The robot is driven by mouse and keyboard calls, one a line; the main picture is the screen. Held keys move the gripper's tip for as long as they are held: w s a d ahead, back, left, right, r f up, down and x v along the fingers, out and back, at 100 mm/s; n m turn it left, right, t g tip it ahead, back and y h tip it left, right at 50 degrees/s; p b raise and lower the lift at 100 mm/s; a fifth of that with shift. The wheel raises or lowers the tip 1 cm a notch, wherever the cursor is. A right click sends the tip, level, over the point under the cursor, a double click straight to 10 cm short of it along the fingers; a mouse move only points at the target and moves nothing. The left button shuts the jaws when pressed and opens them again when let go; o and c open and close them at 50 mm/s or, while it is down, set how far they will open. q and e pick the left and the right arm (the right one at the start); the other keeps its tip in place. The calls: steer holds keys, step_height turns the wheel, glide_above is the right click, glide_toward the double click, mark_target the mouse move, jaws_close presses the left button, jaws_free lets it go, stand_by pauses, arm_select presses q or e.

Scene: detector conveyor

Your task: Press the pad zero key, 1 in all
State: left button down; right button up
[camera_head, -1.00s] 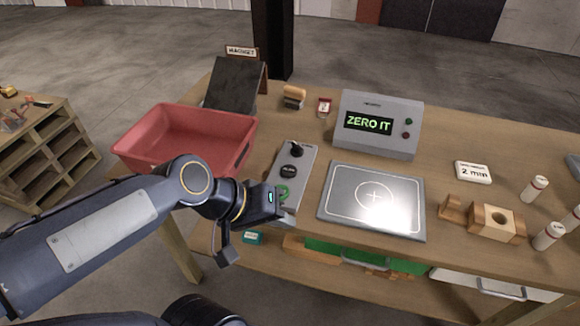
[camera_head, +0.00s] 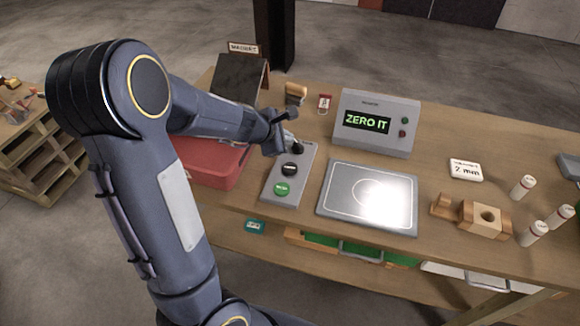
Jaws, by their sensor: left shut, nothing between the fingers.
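A grey control box (camera_head: 273,195) lies on the table left of the metal pad (camera_head: 338,211). On it are a green round key (camera_head: 282,189) at the near end, a black round key (camera_head: 290,169) in the middle and a black knob (camera_head: 298,148) at the far end. The lettering on the keys is too small to read. My left gripper (camera_head: 286,145) is shut and empty at the far end of the box, beside the knob; I cannot tell whether it touches. The grey display unit (camera_head: 375,145) shows "ZERO IT" in green. My right gripper is out of view.
A "2 mm" block (camera_head: 466,170), a wooden holder (camera_head: 483,217) and several white bottles (camera_head: 523,187) are on the right.

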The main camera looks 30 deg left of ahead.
mark_target(287, 170)
arm_select(q)
steer(key=shift+f+b, duration=4.3)
steer(key=shift+f, duration=0.1)
steer(key=shift+f+b, duration=0.4)
steer(key=shift+f+b, duration=0.45)
steer(key=shift+r, duration=0.1)
steer(key=shift+r+p, duration=0.75)
steer(key=shift+p, duration=0.05)
step_height(287, 170, up, 5)
steer(key=p, duration=0.5)
steer(key=shift+r, duration=0.1)
